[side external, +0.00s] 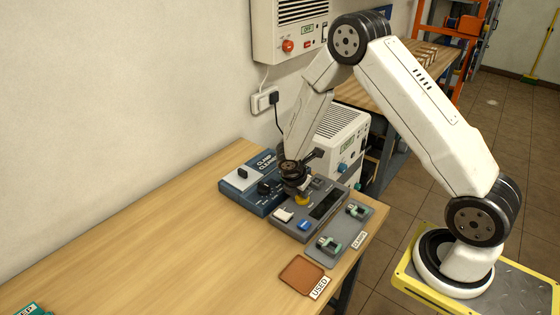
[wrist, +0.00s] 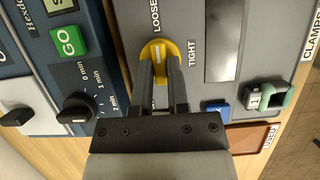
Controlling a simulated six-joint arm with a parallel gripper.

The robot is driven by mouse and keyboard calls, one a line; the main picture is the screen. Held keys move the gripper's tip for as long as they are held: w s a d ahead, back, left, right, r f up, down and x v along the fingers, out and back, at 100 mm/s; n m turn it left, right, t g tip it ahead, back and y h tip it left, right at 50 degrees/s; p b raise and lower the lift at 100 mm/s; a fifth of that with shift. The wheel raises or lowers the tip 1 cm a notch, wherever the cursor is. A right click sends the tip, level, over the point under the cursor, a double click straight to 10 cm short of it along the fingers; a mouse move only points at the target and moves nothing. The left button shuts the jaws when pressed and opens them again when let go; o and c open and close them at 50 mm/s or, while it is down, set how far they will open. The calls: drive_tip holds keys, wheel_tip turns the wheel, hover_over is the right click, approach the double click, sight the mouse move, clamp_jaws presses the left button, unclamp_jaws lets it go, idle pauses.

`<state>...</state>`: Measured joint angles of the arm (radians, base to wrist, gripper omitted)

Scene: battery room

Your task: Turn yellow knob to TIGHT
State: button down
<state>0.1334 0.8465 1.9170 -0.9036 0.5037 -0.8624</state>
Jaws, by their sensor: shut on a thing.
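The yellow knob (wrist: 158,45) is on the grey panel (wrist: 128,14), with LOOSE printed above it and TIGHT to its right in the wrist view. A pale bar runs up and down its middle in that view, roughly in line with the LOOSE label. My gripper (wrist: 158,62) is shut on the knob, one finger on each side. The fingers hide the knob's lower part and most of a label below it.
A blue unit with a green GO button (wrist: 68,41) and black dial (wrist: 75,108) adjoins the panel. Clamps sit on a grey CLAMPS tray (side external: 325,256); a brown USED tray (side external: 301,275) lies in front. The table's left side (side external: 150,240) is mostly clear.

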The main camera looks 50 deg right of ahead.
drive_tip(key=shift+m, duration=0.3)
drive_tip(key=m+g, duration=0.1)
drive_tip(key=m, duration=0.3)
drive_tip(key=shift+w+g, duration=0.2)
drive_tip(key=shift+g, duration=0.2)
drive_tip(key=m, duration=0.2)
drive_tip(key=m+g+y, duration=0.1)
drive_tip(key=m, duration=0.1)
drive_tip(key=shift+w+d+m, duration=0.1)
drive_tip(key=shift+d+m, duration=0.05)
drive_tip(key=shift+m, duration=0.15)
drive_tip(key=m+y, duration=0.1)
drive_tip(key=m, duration=0.1)
drive_tip(key=m+g, duration=0.1)
drive_tip(key=m, duration=0.1)
drive_tip(key=shift+w+d+m+g+y, duration=0.1)
drive_tip(key=shift+d+m+g+y, duration=0.05)
drive_tip(key=shift+m+g+y, duration=0.2)
drive_tip(key=shift+d+m+y, duration=0.1)
drive_tip(key=shift+m+y, duration=0.75)
drive_tip(key=shift+m, duration=1.1)
drive_tip(key=c, duration=0.6)
unclamp_jaws()
drive_tip(key=shift+r, duration=0.15)
